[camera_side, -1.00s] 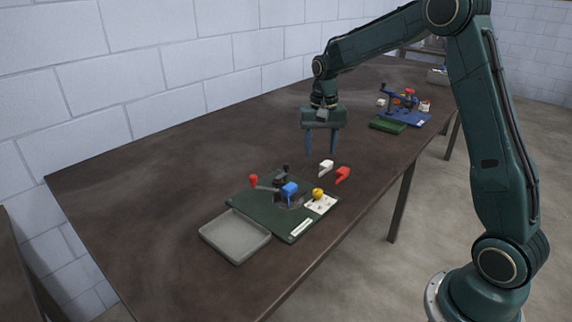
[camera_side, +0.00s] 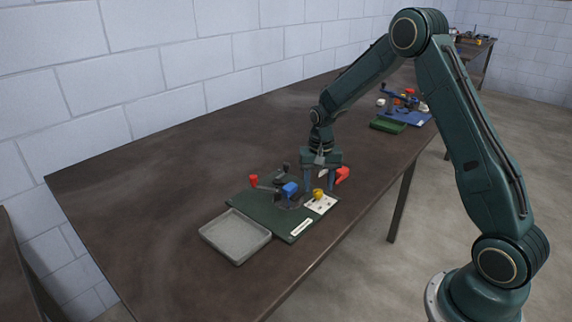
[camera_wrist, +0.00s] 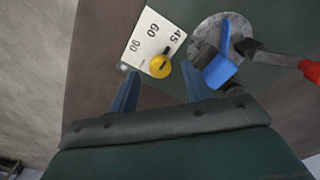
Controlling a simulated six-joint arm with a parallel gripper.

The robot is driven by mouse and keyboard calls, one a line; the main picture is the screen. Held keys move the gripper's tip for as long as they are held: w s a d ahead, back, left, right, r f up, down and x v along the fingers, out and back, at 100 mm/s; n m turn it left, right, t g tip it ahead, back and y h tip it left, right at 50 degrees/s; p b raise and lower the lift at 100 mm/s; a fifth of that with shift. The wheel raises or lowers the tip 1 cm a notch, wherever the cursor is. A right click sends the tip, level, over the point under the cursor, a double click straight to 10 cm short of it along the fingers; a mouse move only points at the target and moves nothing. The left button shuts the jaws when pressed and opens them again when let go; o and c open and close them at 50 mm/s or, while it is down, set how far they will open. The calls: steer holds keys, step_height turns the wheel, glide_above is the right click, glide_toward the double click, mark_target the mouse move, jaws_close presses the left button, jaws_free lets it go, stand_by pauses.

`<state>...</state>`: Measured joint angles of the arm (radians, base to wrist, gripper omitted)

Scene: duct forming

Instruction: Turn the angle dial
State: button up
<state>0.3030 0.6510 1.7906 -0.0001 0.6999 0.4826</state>
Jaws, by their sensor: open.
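The yellow angle dial (camera_side: 318,193) sits on a white plate (camera_side: 321,206) at the right side of the green base board. In the wrist view the dial (camera_wrist: 161,67) shows beside the printed marks 45, 60 and 90, and a dark mark on its edge faces the 45. My gripper (camera_side: 319,186) is open, pointing down, low over the dial. In the wrist view its fingers (camera_wrist: 158,80) are spread, with the dial ahead between them. Contact cannot be seen. The right finger is close to the blue block (camera_wrist: 219,71).
The green board (camera_side: 265,221) also carries the blue block and a red-knobbed lever (camera_side: 254,181). A grey tray (camera_side: 234,236) lies at its left. A red piece (camera_side: 343,174) and a partly hidden white piece (camera_side: 323,172) lie behind my gripper. The table's left part is clear.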

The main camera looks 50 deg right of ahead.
steer(key=shift+f, duration=0.95)
steer(key=c, duration=1)
